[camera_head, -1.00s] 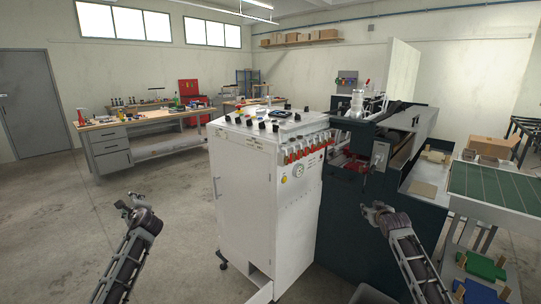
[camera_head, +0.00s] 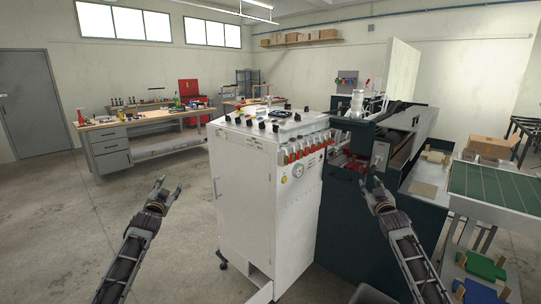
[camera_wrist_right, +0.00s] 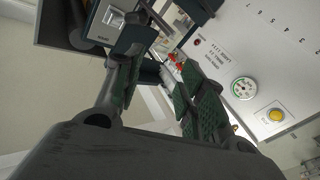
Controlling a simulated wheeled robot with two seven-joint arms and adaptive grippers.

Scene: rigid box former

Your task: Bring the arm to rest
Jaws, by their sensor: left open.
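My left gripper (camera_head: 168,186) is open and empty. It is in the air over the concrete floor, left of the white cabinet (camera_head: 240,182), with its fingers pointing up in the head view. My right gripper (camera_head: 371,184) is in front of the dark machine (camera_head: 345,220), apart from the left one. In the right wrist view its green-padded fingers (camera_wrist_right: 160,72) stand apart with nothing held between them. Both forearms come up from the bottom of the head view.
The white cabinet has a row of red-marked knobs (camera_head: 305,150) and a gauge (camera_head: 298,170). A green-topped table (camera_head: 495,188) stands at the right. A workbench (camera_head: 150,124) is at the back left. The floor (camera_head: 60,230) at the left is clear.

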